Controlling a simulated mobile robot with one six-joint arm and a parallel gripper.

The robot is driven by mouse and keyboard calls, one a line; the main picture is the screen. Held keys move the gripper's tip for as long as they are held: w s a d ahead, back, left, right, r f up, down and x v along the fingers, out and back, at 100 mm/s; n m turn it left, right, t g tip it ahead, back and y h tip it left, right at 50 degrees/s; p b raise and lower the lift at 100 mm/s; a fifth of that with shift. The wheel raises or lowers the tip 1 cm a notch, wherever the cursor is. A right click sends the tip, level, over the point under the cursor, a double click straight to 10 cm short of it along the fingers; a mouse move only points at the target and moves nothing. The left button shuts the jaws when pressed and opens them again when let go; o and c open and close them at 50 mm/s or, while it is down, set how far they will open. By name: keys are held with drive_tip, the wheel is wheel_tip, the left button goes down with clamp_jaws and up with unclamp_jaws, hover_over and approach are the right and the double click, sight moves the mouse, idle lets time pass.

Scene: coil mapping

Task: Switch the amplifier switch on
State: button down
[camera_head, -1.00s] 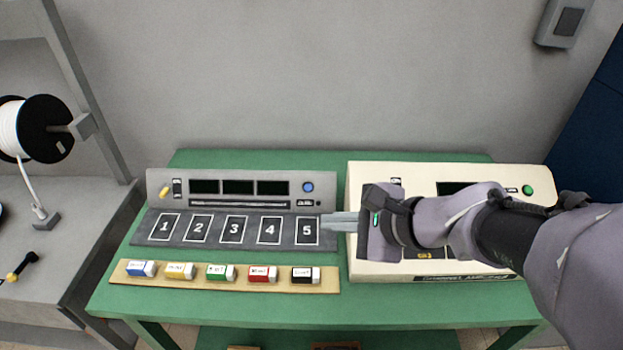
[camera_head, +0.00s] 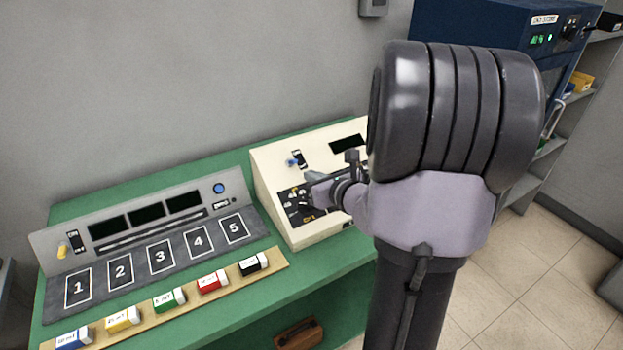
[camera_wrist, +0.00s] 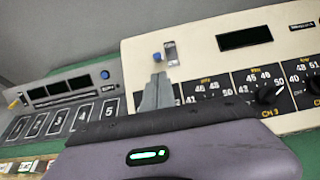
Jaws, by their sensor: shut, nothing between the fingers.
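The cream unit (camera_head: 268,180) with a dark screen and dials stands at the right of the green table; I take it for the amplifier. Its blue-tipped switch lever (camera_head: 292,162) is at its upper left, beside a small dark label plate (camera_head: 299,158). The blue tip (camera_wrist: 157,56) also shows in the wrist view. My gripper (camera_head: 312,176) is shut and empty, just below and in front of the lever. In the wrist view its fingertips (camera_wrist: 158,78) point up at the lever, with a small gap in the picture; contact cannot be told. The lever's base is hidden.
A grey unit (camera_head: 140,219) with a yellow lever (camera_head: 62,250), a blue button and numbered pads stands to the left. Coloured labelled blocks lie on a wooden strip (camera_head: 138,312) before it. A dark dial (camera_wrist: 268,93) sits right of my fingers. A blue cabinet (camera_head: 480,25) stands behind.

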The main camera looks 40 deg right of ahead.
sight(291, 167)
drive_tip(key=b+x, duration=0.1)
drive_tip(key=x, duration=0.5)
drive_tip(key=shift+w+a+f, duration=0.1)
drive_tip(key=shift+w+f, duration=0.1)
drive_tip(key=shift+w, duration=0.1)
drive_tip(key=shift+r, duration=0.1)
drive_tip(key=shift+r+p, duration=0.35)
drive_tip(key=shift+p, duration=0.5)
drive_tip(key=shift+g+p, duration=0.4)
drive_tip(key=shift+p, duration=0.05)
drive_tip(key=shift+r+y+p, duration=0.15)
drive_tip(key=shift+y+p, duration=0.15)
drive_tip(key=shift+p, duration=0.55)
